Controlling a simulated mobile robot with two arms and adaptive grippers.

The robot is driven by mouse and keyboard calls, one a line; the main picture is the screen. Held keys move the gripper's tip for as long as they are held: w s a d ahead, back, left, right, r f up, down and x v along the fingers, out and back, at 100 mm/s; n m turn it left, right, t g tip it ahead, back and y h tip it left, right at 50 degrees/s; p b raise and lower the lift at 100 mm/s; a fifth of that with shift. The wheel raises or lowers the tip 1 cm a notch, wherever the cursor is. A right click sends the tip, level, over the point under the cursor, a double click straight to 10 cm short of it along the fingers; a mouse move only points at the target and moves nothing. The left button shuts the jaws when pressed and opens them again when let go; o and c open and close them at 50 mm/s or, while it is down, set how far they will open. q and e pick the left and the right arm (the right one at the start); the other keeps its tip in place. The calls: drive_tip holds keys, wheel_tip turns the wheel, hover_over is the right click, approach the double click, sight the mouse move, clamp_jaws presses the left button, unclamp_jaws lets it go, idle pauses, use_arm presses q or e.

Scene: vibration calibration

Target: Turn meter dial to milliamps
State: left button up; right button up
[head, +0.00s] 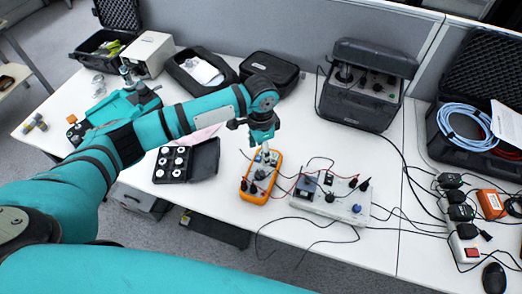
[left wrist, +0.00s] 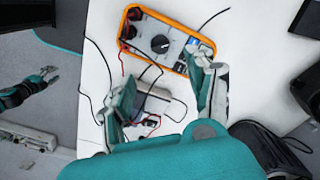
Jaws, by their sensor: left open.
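An orange-rimmed meter (head: 247,191) lies face up on the white table, in the middle of the head view. The meter also shows at the top of the left wrist view (left wrist: 138,37). Its dark round dial (left wrist: 160,44) is in plain sight there, but its markings are too small to read. My left gripper (head: 263,148) is above the upper end of the meter and hides part of it. In the left wrist view its two fingers (left wrist: 163,98) stand apart with nothing between them. My right gripper (left wrist: 48,75) is at the left of that view, away from the meter.
A white box with knobs (head: 335,198) and loose cables stands right of the meter. A black case with white pieces (head: 172,163) lies to its left. A dark instrument case (head: 362,100) stands behind. Wires run close around the meter.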

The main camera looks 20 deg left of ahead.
use_arm(q)
drive_tip(key=n+b, duration=1.7)
drive_tip(key=n, duration=0.1)
approach(260, 172)
wheel_tip(260, 172, down, 9)
drive_tip(key=shift+f+b, duration=0.15)
drive_tip(key=shift+b, duration=0.4)
